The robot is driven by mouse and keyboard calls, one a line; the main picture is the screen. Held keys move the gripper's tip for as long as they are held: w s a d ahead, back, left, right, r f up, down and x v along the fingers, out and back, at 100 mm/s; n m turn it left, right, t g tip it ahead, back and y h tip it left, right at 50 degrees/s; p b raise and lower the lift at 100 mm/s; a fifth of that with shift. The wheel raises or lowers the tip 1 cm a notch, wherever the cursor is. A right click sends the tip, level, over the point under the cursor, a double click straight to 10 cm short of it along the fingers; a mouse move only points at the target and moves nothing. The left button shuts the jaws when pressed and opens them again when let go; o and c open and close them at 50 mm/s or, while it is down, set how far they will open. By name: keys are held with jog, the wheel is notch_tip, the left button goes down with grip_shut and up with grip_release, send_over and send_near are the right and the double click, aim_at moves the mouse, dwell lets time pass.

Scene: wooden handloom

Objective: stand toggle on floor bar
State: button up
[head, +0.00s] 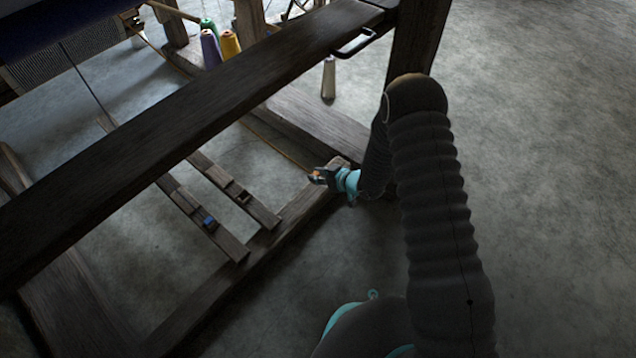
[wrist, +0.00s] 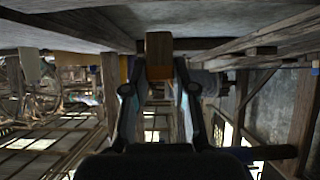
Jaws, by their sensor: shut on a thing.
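My gripper (head: 318,177) is low at the right end of the front floor bar (head: 270,255), close to the corner of the loom's base. It is shut on the toggle, a small brown wooden block (wrist: 159,52) between the fingertips in the wrist view. In the head view only a small orange-brown spot shows at the fingers. The wrist view appears upside down, with grey floor along its top and a dark beam (wrist: 70,28) close by the toggle. I cannot tell whether the toggle touches the bar.
Two treadles (head: 230,183) lie left of my gripper, one with a blue piece (head: 209,222). A thick upper beam (head: 200,110) crosses above. Purple (head: 210,48) and yellow (head: 230,45) cones and a white cone (head: 328,78) stand behind. Open floor lies to the right.

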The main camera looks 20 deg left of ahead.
jog(key=shift+f, duration=2)
jog(key=shift+f+b, duration=0.1)
jog(key=shift+b, duration=0.25)
jog(key=shift+f, duration=0.15)
jog(key=o, duration=0.8)
